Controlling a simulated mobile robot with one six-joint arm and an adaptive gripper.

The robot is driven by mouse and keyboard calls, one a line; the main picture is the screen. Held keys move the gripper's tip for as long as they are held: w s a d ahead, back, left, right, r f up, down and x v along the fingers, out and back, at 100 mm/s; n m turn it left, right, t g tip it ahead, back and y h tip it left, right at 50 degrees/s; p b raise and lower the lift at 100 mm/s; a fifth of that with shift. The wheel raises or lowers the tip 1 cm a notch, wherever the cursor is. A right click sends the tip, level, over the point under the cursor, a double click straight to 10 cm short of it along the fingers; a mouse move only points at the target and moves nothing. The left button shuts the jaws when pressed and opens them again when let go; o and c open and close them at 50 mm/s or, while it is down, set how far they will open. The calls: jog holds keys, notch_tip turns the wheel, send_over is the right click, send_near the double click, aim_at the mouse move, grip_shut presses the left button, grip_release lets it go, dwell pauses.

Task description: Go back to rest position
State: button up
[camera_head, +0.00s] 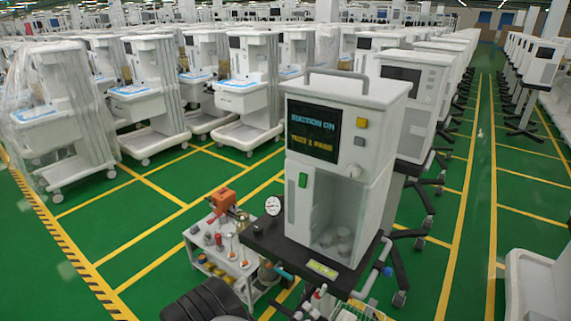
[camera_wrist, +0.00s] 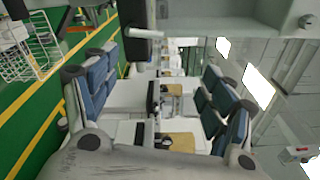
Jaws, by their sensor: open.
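My gripper (camera_wrist: 160,64) shows in the wrist view with its two blue-padded fingers spread wide apart. It is open, and nothing is held between the fingers. The wrist picture is turned on its side. In the head view a white anaesthesia cart (camera_head: 375,112) stands close in front, with a lit dark screen (camera_head: 313,130) showing blue and yellow text. A green switch and a yellow button are on its front. My gripper is not clearly seen in the head view, so its distance from the cart cannot be told there.
A small white trolley (camera_head: 226,262) with bottles and an orange device (camera_head: 222,199) stands left of the near cart. Rows of white carts fill the back left and right. A green aisle (camera_head: 478,190) with yellow lines is clear on the right.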

jog(key=s+d+r+m+g, duration=0.5)
jog(key=d+r+m+g, duration=0.2)
jog(key=r+m, duration=0.35)
jog(key=s+d+r+m+g, duration=0.4)
jog(key=d+r+m+g, duration=0.25)
jog(key=r+m, duration=0.4)
jog(key=s+a+r+m+t+y, duration=0.2)
jog(key=s+r+m+y, duration=0.2)
jog(key=m, duration=0.7)
jog(key=s+a+r+m+t+y, duration=0.2)
jog(key=s+r+m+y, duration=0.2)
jog(key=s+m+y, duration=0.3)
jog(key=s+m, duration=0.2)
jog(key=m, duration=0.1)
jog(key=shift+s+a+r+m+t+y, duration=0.3)
jog(key=shift+m+t+y, duration=0.05)
jog(key=shift+m+y, duration=0.05)
jog(key=shift+c, duration=0.6)
